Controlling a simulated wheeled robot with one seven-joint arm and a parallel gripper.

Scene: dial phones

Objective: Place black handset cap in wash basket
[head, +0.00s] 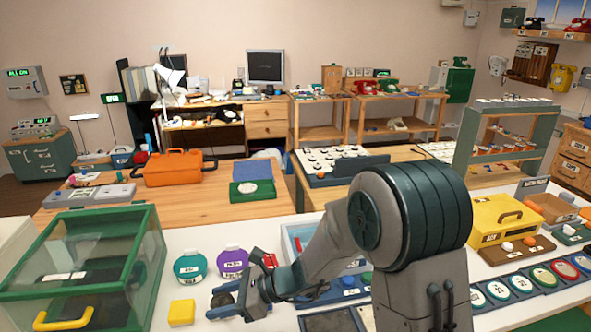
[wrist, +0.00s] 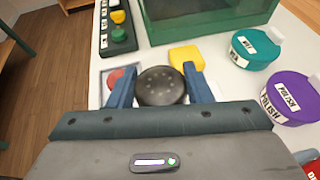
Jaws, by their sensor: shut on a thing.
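A round black handset cap (wrist: 160,86) with small holes sits between the two blue fingers of my gripper (wrist: 160,92) in the wrist view. The fingers press on its left and right sides. In the head view my gripper (head: 226,300) is low over the white table's front, with the dark cap (head: 221,299) at its tips.
A yellow block (head: 181,312) stands close to my gripper. A green glass-sided case (head: 85,262) is at the left. Teal (head: 190,267) and purple (head: 233,261) round labelled containers stand behind. A light-blue-rimmed tray (head: 290,243) is partly hidden by my arm.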

